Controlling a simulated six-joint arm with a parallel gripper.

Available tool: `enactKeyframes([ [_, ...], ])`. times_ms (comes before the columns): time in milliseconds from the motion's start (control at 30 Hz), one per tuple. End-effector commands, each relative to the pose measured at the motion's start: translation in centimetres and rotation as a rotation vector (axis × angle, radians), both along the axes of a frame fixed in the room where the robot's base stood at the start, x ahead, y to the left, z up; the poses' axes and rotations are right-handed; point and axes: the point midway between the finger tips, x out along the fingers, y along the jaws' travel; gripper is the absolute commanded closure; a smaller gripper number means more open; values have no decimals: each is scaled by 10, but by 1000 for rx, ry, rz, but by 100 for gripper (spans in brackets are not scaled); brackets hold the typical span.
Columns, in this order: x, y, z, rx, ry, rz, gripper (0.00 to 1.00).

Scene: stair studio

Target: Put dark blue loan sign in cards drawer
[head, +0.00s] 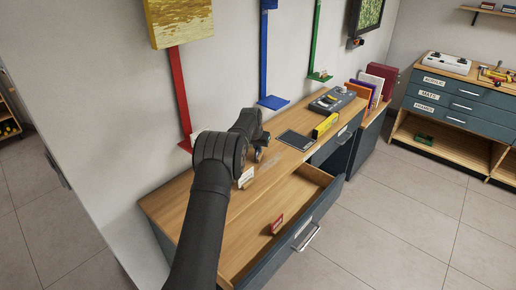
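A long wooden-topped desk (185,195) has an open drawer (250,236) with a pale wooden inside and a metal handle. The drawer's front label is too small to read, so I cannot tell if it is the cards drawer. A small red sign or card (277,224) is in this drawer. A small white sign (246,178) stands on the desktop beside my arm. My gripper (261,153) is low over the desktop, behind the drawer. Its fingers are small and partly hidden by my arm. I cannot make out a dark blue loan sign.
A dark flat pad (296,140), a yellow block (325,125) and a grey device (333,100) are on the desk's right part. Red (182,100), blue (273,102) and green (320,76) stands line the wall. A labelled drawer cabinet (455,95) stands far right. Floor in front is clear.

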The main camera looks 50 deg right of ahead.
Motion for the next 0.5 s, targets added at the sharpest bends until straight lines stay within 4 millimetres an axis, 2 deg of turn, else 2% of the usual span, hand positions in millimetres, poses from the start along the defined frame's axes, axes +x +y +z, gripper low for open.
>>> enactKeyframes([
  [67, 0, 0, -3, 1, 0, 0, 100],
  [100, 0, 0, -2, 1, 0, 0, 88],
  [167, 0, 0, -2, 1, 0, 0, 76],
  [200, 0, 0, -2, 1, 0, 0, 74],
  [500, 0, 0, 0, 0, 0, 0, 74],
])
